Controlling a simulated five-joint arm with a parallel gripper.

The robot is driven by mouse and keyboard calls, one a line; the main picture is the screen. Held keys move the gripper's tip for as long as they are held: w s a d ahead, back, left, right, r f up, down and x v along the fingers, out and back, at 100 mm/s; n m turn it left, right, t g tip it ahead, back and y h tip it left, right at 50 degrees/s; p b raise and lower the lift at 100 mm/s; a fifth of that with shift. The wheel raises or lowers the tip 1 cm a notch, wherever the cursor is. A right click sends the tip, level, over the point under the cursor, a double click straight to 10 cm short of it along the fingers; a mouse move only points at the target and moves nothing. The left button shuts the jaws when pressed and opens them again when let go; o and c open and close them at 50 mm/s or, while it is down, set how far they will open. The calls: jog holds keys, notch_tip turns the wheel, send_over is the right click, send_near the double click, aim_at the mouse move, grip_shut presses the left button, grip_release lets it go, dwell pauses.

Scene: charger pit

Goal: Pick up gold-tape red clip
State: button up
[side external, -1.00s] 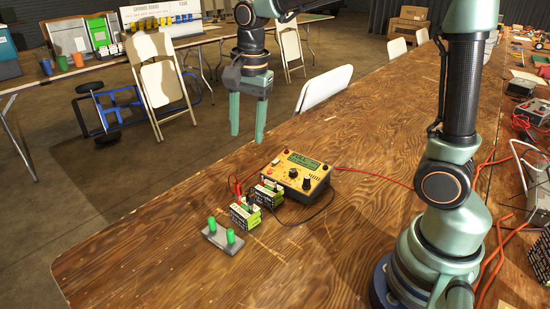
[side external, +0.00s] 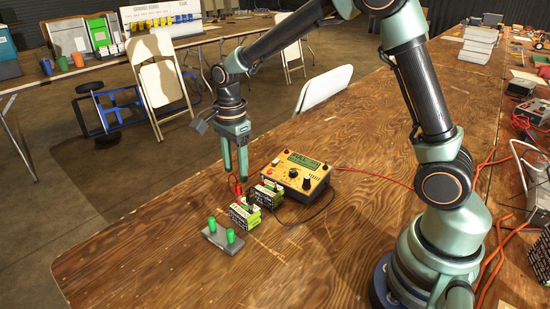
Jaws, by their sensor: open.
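Red clips (side external: 236,188) stand close together at the left battery pack, with red leads. They are small, and I cannot make out gold tape on any of them. My gripper (side external: 235,172) is open and points down, with its fingertips just above the red clips. I cannot tell whether it touches them; no clip is clearly between its fingers. The left battery pack (side external: 241,218) and a second battery pack (side external: 266,196) sit on the wooden table (side external: 170,255). The yellow charger (side external: 302,174) stands behind them to the right.
A black lead (side external: 320,212) and a red cable (side external: 375,177) run from the charger. The table's left and front areas are bare. White chairs (side external: 322,90) stand beyond the far edge.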

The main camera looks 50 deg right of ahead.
aim_at(237, 183)
notch_tip(237, 183, down, 5)
jog(key=shift+s+r, duration=0.1)
jog(key=shift+s, duration=0.05)
grip_shut()
jog(key=shift+r, duration=0.15)
notch_tip(237, 183, up, 20)
dwell(0.7)
